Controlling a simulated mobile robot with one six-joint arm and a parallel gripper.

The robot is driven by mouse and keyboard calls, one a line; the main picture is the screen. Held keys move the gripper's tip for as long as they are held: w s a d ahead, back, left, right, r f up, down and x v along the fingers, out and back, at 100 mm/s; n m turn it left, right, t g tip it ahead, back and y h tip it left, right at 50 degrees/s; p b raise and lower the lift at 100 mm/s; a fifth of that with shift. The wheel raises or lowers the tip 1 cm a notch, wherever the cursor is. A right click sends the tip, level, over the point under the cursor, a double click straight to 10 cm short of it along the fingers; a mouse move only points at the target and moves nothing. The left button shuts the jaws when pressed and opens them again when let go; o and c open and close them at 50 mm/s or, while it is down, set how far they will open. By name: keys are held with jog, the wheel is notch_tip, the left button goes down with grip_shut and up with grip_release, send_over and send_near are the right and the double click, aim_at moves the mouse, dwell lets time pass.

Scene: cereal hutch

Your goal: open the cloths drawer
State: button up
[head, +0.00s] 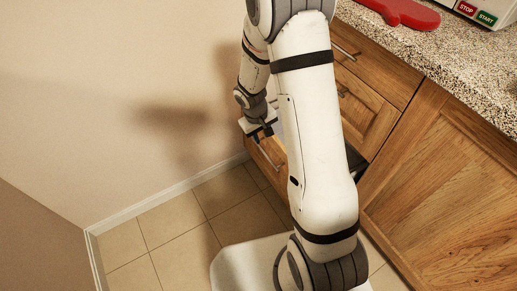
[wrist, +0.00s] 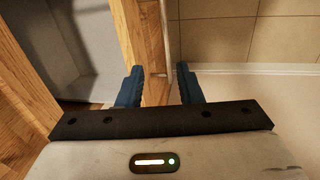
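A low wooden drawer (head: 264,158) with a metal handle (head: 270,154) stands out from the cabinet, partly hidden behind my arm in the head view. The frames do not label it as the cloths drawer. In the wrist view its wooden front (wrist: 146,40) runs between my fingers, with a grey interior (wrist: 75,45) to the left; no cloths show in the visible part. My gripper (head: 262,133) is at the top of this front. Its blue fingers (wrist: 159,86) are apart, either side of the front's outer edge; contact cannot be told.
Closed drawers (head: 368,108) are higher in the cabinet, beside a wooden door (head: 450,190). A speckled counter (head: 455,55) holds a red object (head: 402,12) and an appliance (head: 480,12). Tiled floor (head: 165,230) is clear on the left, bounded by a wall (head: 110,110).

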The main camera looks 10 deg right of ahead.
aim_at(264, 153)
jog(key=b+x, duration=0.1)
jog(key=x, duration=0.2)
jog(key=b+x, duration=0.1)
jog(key=x, duration=0.3)
jog(key=a+b+x, duration=0.1)
jog(key=x, duration=0.3)
jog(key=shift+w+a+f, duration=0.1)
jog(key=shift+w+f, duration=0.05)
jog(key=shift+w, duration=0.05)
grip_shut()
